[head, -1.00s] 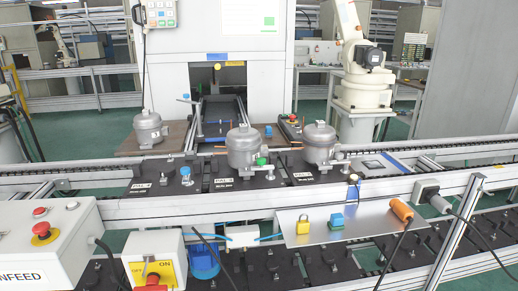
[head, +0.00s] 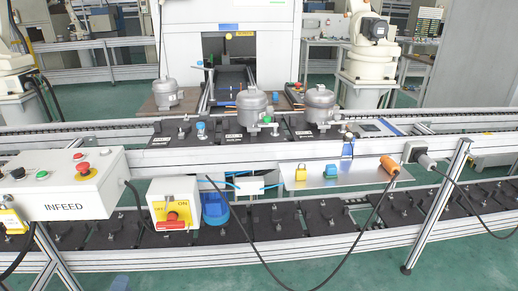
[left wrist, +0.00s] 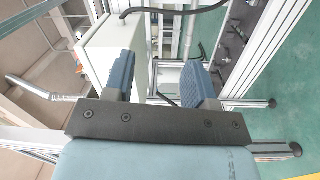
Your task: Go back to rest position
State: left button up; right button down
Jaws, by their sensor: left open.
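My left gripper (left wrist: 157,68) shows in the left wrist view, with its two blue fingers apart and nothing between them. A pale box (left wrist: 98,45) and aluminium frame legs (left wrist: 245,62) lie beyond the fingers; I cannot tell how far away they are. Neither gripper shows in the head view. Two grey compressors, one near the middle (head: 251,104) and one to its right (head: 320,106), stand upright on the conveyor (head: 170,135). A third compressor (head: 163,92) stands on a brown table behind, at left.
The INFEED control box (head: 75,183) is at front left, with a yellow-faced switch box (head: 172,202) beside it. Green floor (head: 330,270) lies clear in front.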

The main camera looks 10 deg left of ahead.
pick_arm(q)
jog(key=w+a+r+m+h, duration=0.2)
jog(key=a+r+m, duration=0.25)
jog(key=a, duration=0.35)
jog(key=s+d+f+m+g+h, duration=0.2)
jog(key=s+d+f+m+g, duration=0.2)
jog(key=s+d+m, duration=0.6)
jog(key=s+d+f+m+g+h, duration=0.2)
jog(key=s+d+f+m+g, duration=0.2)
jog(key=s+d+m, duration=0.55)
jog(key=w+d+r+n, duration=0.1)
jog(key=w+d+n, duration=0.1)
jog(key=d, duration=0.5)
jog(key=w+d+r+n, duration=0.1)
jog(key=w+d+n, duration=0.1)
jog(key=d, duration=0.4)
notch_tip(320, 180, up, 16)
jog(key=s+a+p, duration=0.1)
jog(key=p, duration=2.1)
jog(key=shift+s+a+r+m+t+p, duration=0.2)
jog(key=shift+s+a+m+t+p, duration=0.1)
jog(key=shift+a+t+p, duration=0.1)
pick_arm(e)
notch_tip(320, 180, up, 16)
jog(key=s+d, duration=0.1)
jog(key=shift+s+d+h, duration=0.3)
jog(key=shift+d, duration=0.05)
